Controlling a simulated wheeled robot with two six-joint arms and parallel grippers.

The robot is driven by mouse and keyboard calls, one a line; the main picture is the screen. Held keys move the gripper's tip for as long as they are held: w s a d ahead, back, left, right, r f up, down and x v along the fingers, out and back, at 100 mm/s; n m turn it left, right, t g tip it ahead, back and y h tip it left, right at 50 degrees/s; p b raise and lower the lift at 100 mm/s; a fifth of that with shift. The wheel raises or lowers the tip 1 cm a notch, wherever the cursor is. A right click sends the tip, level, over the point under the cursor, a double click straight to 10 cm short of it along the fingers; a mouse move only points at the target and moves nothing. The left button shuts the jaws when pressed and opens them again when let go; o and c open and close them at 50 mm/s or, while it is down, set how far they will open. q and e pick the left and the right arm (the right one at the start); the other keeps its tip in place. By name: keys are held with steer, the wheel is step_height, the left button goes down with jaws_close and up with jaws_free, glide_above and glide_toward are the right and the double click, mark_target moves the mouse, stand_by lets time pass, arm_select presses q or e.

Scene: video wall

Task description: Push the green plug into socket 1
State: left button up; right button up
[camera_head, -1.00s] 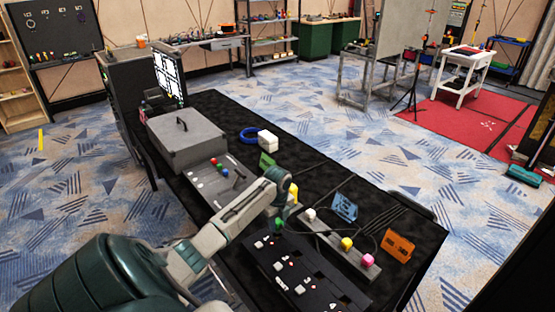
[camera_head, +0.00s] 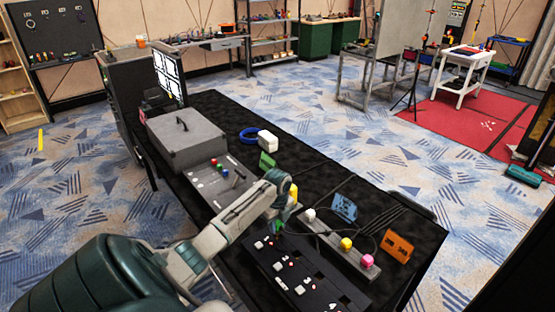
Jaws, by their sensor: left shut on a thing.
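My left gripper (camera_head: 281,215) reaches in from the left over the black table and is shut on the green plug (camera_head: 280,227). The plug is small, dark and partly hidden by the gripper. It is at the far-left end of a black socket panel (camera_head: 318,283) that has several white and red parts on top. I cannot tell which socket is number 1, or whether the plug touches the panel or is inside a socket. My right gripper is not in view.
Just right of the panel, a grey strip (camera_head: 327,238) carries white, yellow (camera_head: 346,243) and pink (camera_head: 367,261) plugs. Blue (camera_head: 345,207) and orange (camera_head: 397,246) cards stand beside it. A dark cable loops there. A grey case (camera_head: 185,140) stands at the table's far end.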

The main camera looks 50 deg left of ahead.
arm_select(q)
steer(key=shift+f+b, duration=0.4)
steer(key=shift+f, duration=0.65)
steer(key=o, duration=1)
steer(key=shift+o, duration=0.7)
steer(key=o, duration=0.5)
steer(key=shift+c, duration=0.2)
step_height(320, 180, up, 7)
steer(key=p, duration=0.7)
steer(key=shift+r, duration=0.1)
